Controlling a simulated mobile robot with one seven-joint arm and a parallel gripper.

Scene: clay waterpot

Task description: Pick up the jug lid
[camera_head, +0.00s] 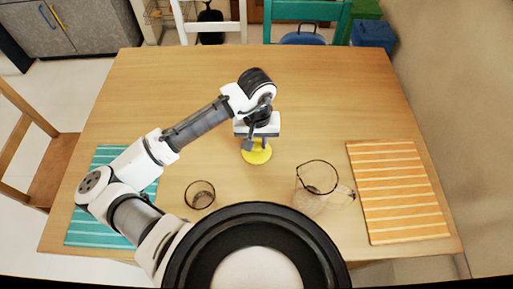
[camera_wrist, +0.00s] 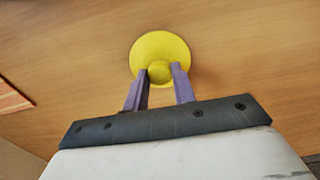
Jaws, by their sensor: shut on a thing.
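The jug lid (camera_head: 257,154) is a yellow disc with a round knob, near the middle of the wooden table in the head view. It also shows in the wrist view (camera_wrist: 176,46), where the knob sits between the two fingertips. My gripper (camera_wrist: 160,74) is shut on the knob of the lid. In the head view my gripper (camera_head: 256,141) points down over the lid and hides its far part. I cannot tell whether the lid touches the table. A clear glass jug (camera_head: 310,200) with a dark rim and a handle stands to the right, with no lid on it.
A small glass (camera_head: 200,195) with a dark rim stands left of the lid. An orange striped mat (camera_head: 398,190) lies at the right, and a teal mat (camera_head: 85,205) lies at the left under my arm. The far part of the table (camera_head: 180,80) is clear.

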